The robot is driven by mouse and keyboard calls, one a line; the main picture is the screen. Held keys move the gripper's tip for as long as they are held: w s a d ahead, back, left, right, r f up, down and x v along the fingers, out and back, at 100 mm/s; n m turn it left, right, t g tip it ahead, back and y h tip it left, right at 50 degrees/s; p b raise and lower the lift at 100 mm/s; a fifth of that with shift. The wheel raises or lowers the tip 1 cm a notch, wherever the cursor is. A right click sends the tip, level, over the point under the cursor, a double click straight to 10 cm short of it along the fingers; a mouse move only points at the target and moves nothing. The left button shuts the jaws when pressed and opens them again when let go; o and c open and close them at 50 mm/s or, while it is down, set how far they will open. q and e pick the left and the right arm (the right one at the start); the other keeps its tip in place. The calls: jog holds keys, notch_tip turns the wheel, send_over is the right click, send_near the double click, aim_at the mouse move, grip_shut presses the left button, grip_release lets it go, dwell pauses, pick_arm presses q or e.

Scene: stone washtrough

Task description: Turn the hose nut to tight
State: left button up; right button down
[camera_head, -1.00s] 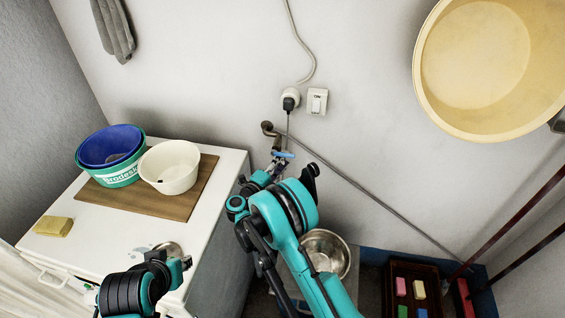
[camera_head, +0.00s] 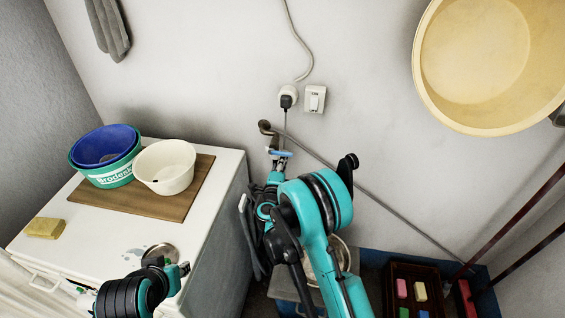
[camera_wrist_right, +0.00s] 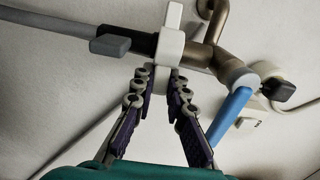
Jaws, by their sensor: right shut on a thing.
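The hose nut (camera_wrist_right: 170,46) is a pale grey collar with wings, seen in the right wrist view where the dark hose end meets the brass tap (camera_wrist_right: 205,52). My right gripper (camera_wrist_right: 164,78) is shut on the nut's lower wing, one purple-padded finger on each side. The tap's blue lever (camera_wrist_right: 232,112) is just right of the fingers and also shows in the head view (camera_head: 281,153).
A white cabinet (camera_head: 90,221) at left carries a board (camera_head: 180,206) with a blue basin, a green basin and a cream bowl, plus a yellow sponge (camera_head: 44,228). A socket with plug (camera_head: 287,99) is above the tap. A metal basin is partly hidden below my right arm.

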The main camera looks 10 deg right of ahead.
jog(key=c, duration=1.5)
grip_release()
